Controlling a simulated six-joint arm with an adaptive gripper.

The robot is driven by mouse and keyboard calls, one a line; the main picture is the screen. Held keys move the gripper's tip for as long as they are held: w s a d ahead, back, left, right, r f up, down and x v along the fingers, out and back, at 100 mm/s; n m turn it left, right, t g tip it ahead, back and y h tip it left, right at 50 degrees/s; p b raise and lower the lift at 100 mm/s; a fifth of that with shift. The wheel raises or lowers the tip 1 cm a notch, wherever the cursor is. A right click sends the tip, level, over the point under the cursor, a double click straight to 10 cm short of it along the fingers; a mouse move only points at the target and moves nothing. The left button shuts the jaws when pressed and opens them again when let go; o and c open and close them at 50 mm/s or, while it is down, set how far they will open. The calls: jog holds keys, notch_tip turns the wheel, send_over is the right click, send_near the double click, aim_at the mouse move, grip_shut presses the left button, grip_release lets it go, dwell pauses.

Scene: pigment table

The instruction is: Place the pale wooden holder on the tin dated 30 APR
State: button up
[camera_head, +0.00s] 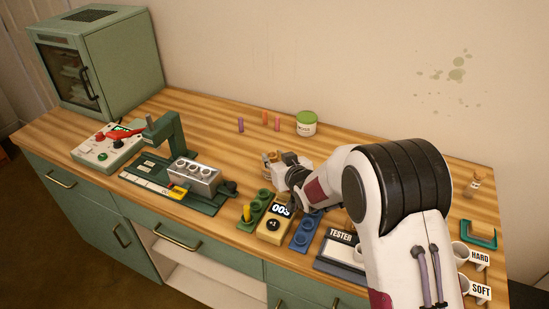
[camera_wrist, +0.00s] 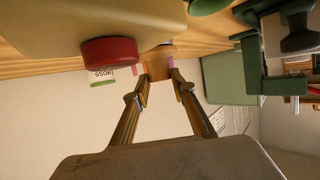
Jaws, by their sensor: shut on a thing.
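My gripper (camera_head: 273,165) is above the middle of the worktop in the head view. In the wrist view its two fingers (camera_wrist: 160,77) close on a small brown wooden piece (camera_wrist: 158,60), which I take for the pale wooden holder. In the head view the piece shows only as a small pale-brown shape (camera_head: 268,157). A round tin with a green lid (camera_head: 306,117) stands apart from my gripper, behind it near the wall. Its label, reading MOSS, also shows in the wrist view (camera_wrist: 101,77). I can read no 30 APR date on any tin.
Purple (camera_head: 241,124) and orange (camera_head: 264,118) sticks stand near the wall. A green press (camera_head: 168,135) with a metal block (camera_head: 196,176) is to the left. A yellow counter box (camera_head: 275,222) and blue rack (camera_head: 304,232) are in front. A beige body with a red knob (camera_wrist: 110,51) looms in the wrist view.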

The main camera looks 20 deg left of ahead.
jog(key=shift+f, duration=0.1)
jog(key=o, duration=1.1)
jog(key=shift+r, duration=0.2)
jog(key=shift+v, duration=6)
